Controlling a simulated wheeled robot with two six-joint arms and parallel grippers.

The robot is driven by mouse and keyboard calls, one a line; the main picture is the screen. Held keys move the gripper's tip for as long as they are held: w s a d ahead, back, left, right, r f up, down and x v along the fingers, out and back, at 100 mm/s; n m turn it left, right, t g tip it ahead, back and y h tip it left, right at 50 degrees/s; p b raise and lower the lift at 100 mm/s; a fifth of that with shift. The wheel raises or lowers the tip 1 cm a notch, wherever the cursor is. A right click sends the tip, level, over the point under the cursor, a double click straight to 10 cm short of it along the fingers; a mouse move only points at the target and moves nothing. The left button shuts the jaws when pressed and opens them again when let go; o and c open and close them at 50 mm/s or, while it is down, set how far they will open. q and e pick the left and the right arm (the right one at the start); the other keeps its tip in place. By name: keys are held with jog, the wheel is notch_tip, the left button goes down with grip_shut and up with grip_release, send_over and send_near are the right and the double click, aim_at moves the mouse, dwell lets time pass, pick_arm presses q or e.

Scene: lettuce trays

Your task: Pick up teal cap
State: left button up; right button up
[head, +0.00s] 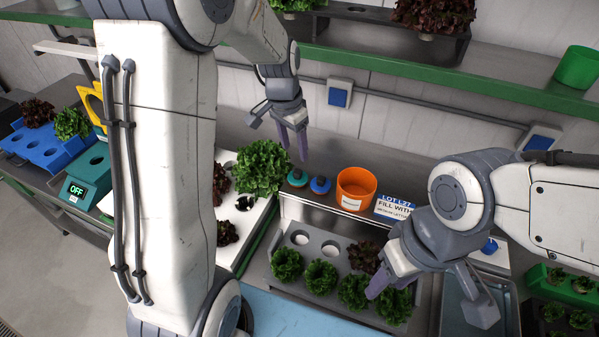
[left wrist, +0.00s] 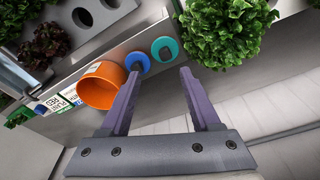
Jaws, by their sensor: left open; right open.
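The teal cap (head: 297,177) sits on the narrow shelf beside a blue cap (head: 320,185), which is to its right. In the left wrist view the teal cap (left wrist: 165,49) lies beyond and between the open fingers, with the blue cap (left wrist: 138,62) to its left. My left gripper (head: 293,145) is open and empty, above and behind the teal cap, fingers pointing down; it also shows in the left wrist view (left wrist: 157,98). My right gripper (head: 425,290) is open over the right side of the grey lettuce tray, touching nothing that I can make out.
An orange pot (head: 356,190) stands right of the caps, then a label sign (head: 395,207). A large green lettuce (head: 262,167) sits close left of the teal cap. The grey tray (head: 262,262) with lettuces is in front. A green-edged shelf (head: 400,65) runs above.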

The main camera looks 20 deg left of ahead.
pick_arm(q)
jog(key=p, duration=0.1)
send_over(298, 171)
jog(key=s, duration=0.2)
notch_tip(298, 171, down, 5)
jog(key=shift+w+a, duration=0.1)
jog(key=shift+w, duration=0.05)
jog(key=f+p, duration=0.1)
jog(key=f, duration=0.1)
jog(key=w+f+p, duration=0.1)
jog(key=shift+w+f, duration=0.1)
jog(key=shift+f, duration=0.25)
jog(key=shift+w+f, duration=0.1)
jog(key=shift+f, duration=0.6)
grip_shut()
